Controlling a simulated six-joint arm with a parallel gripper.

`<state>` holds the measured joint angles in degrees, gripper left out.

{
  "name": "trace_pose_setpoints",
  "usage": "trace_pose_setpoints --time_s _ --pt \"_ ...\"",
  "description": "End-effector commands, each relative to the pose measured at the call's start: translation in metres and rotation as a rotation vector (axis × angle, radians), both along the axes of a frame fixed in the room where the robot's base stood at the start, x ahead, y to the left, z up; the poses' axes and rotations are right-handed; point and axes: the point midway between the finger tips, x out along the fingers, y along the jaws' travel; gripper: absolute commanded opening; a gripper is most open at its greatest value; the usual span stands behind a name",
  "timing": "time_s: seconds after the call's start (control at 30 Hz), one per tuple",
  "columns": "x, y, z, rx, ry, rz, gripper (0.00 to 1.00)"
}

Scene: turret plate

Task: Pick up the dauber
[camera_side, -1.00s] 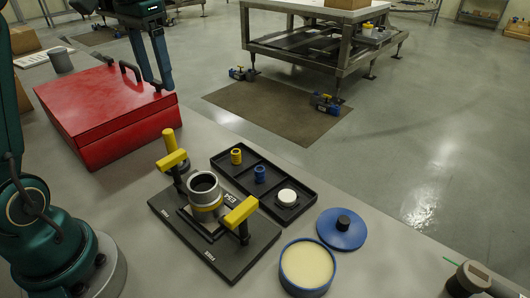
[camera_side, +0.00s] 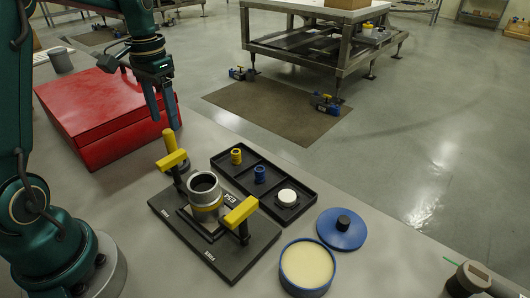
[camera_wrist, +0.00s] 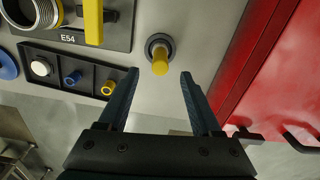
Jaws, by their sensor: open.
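The dauber, a yellow upright handle (camera_side: 169,139), shows behind the near yellow clamp bar in the side view; its lower part is hidden there. In the wrist view the dauber (camera_wrist: 160,62) stands in a round dark grey base on the bench. My gripper (camera_side: 165,122) is open and empty, pointing down just above the handle in the side view. In the wrist view the fingertips of my gripper (camera_wrist: 159,74) lie either side of the handle's line, apart from it. I cannot tell the exact height gap.
A red case (camera_side: 105,115) stands close to the left. A dark turret plate (camera_side: 230,262) with yellow clamp bars and a grey ring (camera_side: 203,184) is in front. A black tray (camera_side: 222,163) holds small parts. A blue tub (camera_side: 287,277) and blue lid (camera_side: 330,238) lie right.

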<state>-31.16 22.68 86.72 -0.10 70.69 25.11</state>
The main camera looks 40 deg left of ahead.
Motion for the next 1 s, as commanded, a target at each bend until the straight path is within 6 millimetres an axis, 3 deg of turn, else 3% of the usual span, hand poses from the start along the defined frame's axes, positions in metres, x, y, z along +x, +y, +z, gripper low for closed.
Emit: trace_pose_setpoints --time_s 0.1,0.6,0.97,1.0 --pt "-0.001 0.000 -0.023 -0.003 0.005 0.000 0.66" --pt "0.000 0.000 -0.077 0.001 0.001 0.000 0.66" --pt "0.000 0.000 -0.083 0.002 -0.002 0.001 0.66" --pt "0.000 0.000 -0.083 0.002 -0.002 0.001 0.51"
